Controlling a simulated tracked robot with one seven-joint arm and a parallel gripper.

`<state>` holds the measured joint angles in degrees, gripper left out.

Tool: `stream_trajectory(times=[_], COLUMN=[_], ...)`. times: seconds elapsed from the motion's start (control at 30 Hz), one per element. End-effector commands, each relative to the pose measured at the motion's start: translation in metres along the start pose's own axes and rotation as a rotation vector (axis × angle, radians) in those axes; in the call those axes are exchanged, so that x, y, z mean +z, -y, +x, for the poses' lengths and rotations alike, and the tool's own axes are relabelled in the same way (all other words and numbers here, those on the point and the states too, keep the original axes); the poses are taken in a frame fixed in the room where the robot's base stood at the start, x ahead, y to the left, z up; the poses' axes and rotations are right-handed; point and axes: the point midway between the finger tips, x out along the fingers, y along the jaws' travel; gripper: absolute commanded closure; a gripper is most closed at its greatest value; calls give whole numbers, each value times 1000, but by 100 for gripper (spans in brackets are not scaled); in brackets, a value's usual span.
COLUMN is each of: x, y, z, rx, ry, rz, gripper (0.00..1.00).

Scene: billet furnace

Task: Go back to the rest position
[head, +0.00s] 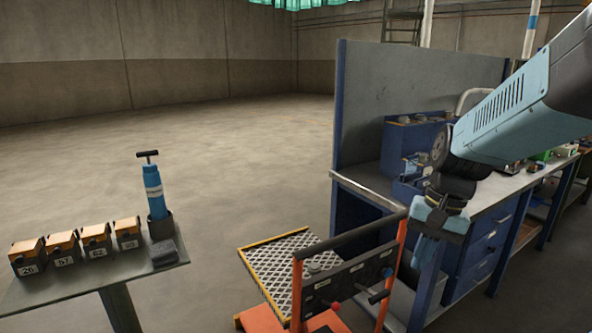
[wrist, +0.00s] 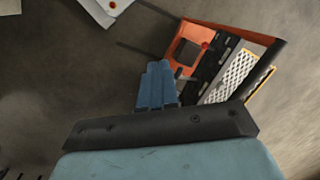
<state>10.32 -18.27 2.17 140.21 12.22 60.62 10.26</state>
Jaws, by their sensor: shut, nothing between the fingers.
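My gripper (head: 423,262) hangs pointing down at the right of the head view, in front of the blue workbench. Its blue fingers are together with nothing between them. The closed fingers also show in the wrist view (wrist: 157,86), above the bare floor. My arm comes in from the upper right. The gripper is apart from the orange cart (head: 402,240), which stands to its left in the head view. In the wrist view the cart (wrist: 190,40) lies up and to the right of the fingers.
A small table (head: 70,285) at the left holds several numbered orange-black boxes (head: 97,238), a blue pump-like cylinder (head: 154,190) and a dark block (head: 164,252). The workbench (head: 365,182) with its tall panel (head: 400,90) stands right. Open floor (head: 240,150) lies behind.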

Motion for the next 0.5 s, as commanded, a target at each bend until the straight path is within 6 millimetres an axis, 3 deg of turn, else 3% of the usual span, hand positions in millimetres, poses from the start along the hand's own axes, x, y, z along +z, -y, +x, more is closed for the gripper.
stream_trajectory(times=[0.5], x=[40], y=[-3], z=[-72], rx=[47], ry=[-428], rz=[-378], gripper=[100])
